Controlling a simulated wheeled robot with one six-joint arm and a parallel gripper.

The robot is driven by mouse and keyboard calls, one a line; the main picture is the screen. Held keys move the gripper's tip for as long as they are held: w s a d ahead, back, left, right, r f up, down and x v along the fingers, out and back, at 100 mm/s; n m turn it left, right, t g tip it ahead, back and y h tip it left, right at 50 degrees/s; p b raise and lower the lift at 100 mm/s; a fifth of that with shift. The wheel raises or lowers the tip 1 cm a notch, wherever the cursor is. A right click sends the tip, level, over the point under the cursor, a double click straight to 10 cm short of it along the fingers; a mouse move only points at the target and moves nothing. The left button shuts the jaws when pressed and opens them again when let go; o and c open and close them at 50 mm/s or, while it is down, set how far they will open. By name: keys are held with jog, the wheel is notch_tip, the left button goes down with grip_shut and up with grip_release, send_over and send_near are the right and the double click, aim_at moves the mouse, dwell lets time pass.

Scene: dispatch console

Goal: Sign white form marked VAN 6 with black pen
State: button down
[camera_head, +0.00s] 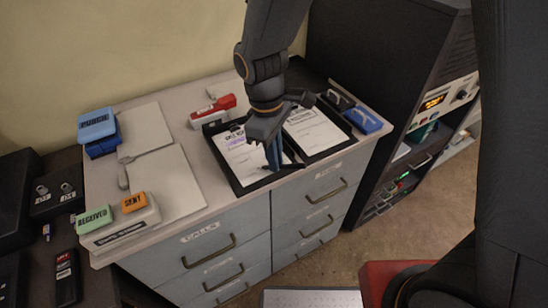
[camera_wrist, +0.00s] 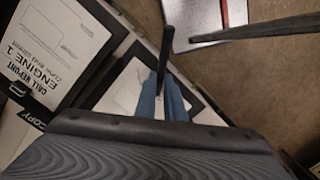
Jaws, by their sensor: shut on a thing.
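My gripper (camera_head: 273,155) points down over the lower right part of the left clipboard (camera_head: 222,167). Its blue fingers are shut on a black pen, which shows as a dark shaft between them in the wrist view (camera_wrist: 165,50). The white form on this clipboard (camera_head: 240,158) lies partly under the gripper. Its title cannot be read, and I cannot tell whether the pen touches the paper. A second white form (camera_head: 313,130) lies on the right clipboard; in the wrist view a form (camera_wrist: 55,45) reads CALL REPORT, ENGINE 1.
A red stapler-like tool (camera_head: 213,111) stands behind the left clipboard. A blue stamp (camera_head: 362,119) is right of the clipboards. Blank sheets (camera_head: 165,180), a blue stamp block (camera_head: 97,124), and green (camera_head: 94,219) and orange (camera_head: 133,202) stamps lie left. The counter's front edge is close to the gripper.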

notch_tip(320, 180, up, 7)
jog(key=p, duration=0.6)
dwell(0.4)
jog(key=shift+d, duration=0.1)
dwell(0.4)
